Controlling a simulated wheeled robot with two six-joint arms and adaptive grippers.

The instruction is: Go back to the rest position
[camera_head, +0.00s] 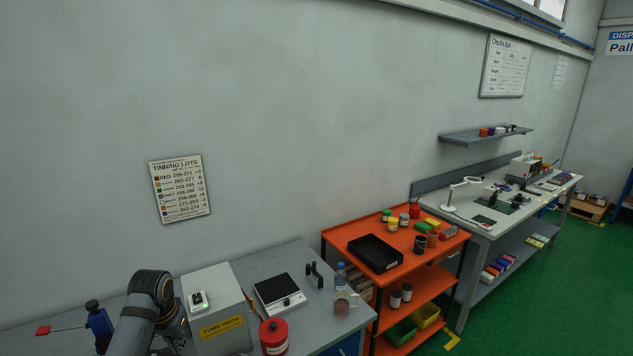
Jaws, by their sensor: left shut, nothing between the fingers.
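My left arm comes up from the bottom edge at the lower left, in front of the grey bench (325,310). My left gripper (178,328) is small and partly hidden by the dark arm links, just left of the grey box with a yellow label. It is shut and empty. I cannot tell whether it touches the box. My right gripper does not show.
On the bench are the grey box (222,302), a scale (279,292), a red container (274,337) and a clear bottle (341,281). A blue clamp-like tool (98,322) stands at far left. An orange cart (402,277) with a black tray (375,252) is beyond.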

